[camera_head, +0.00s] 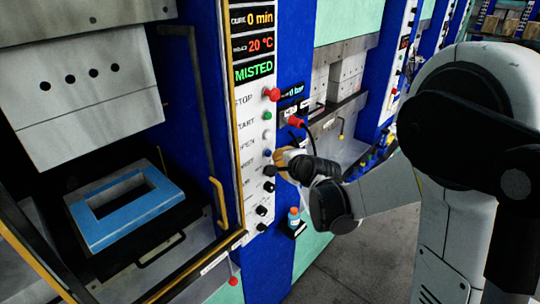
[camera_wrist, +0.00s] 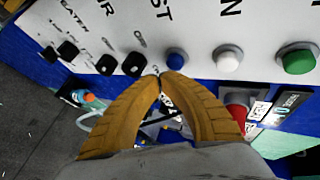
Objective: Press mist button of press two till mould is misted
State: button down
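The press's white control panel (camera_head: 249,150) shows in the head view, with a green display (camera_head: 253,71) reading "MISTED". The blue mist button (camera_head: 267,153) sits below the white button (camera_head: 267,135). My gripper (camera_head: 279,160) is beside it at the panel's right edge. In the wrist view my gripper's orange fingers (camera_wrist: 157,78) meet at their tips and hold nothing. The blue mist button (camera_wrist: 176,58) lies just up and right of the tips; I cannot tell whether they touch it. A blue mould (camera_head: 88,228) with a rectangular opening rests in the open press.
A red stop button (camera_head: 272,94) and green start button (camera_head: 267,116) sit higher on the panel, black knobs (camera_head: 262,210) lower. A red plug-like part (camera_head: 297,122) with a cable is beside the panel. A small bottle (camera_head: 294,217) stands on a ledge. Grey floor lies right.

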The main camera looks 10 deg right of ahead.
jog(key=shift+d, duration=0.1)
jog(key=s+d, duration=0.1)
jog(key=s, duration=0.1)
jog(key=s+d, duration=0.2)
jog(key=shift+s, duration=0.1)
dwell(0.5)
jog(key=shift+a+b, duration=0.1)
jog(key=shift+b, duration=0.25)
jog(key=s+f+n+g+b, duration=0.1)
jog(key=s+f+n+b, duration=0.4)
jog(key=s, duration=0.4)
jog(key=s+a+f+n+g+h+b, duration=0.1)
jog(key=s+f+n+g+b, duration=0.1)
jog(key=s+f+n+b, duration=0.3)
jog(key=s+f+n+g+h+b, duration=0.1)
jog(key=s+f+n+g+b, duration=0.1)
jog(key=s+f+n+b, duration=0.3)
jog(key=s+f+b, duration=0.3)
jog(key=s+b, duration=0.3)
jog(key=s, duration=0.3)
jog(key=shift+s+a+f+n, duration=0.2)
jog(key=shift+a+n, duration=0.05)
jog(key=shift+n, duration=0.05)
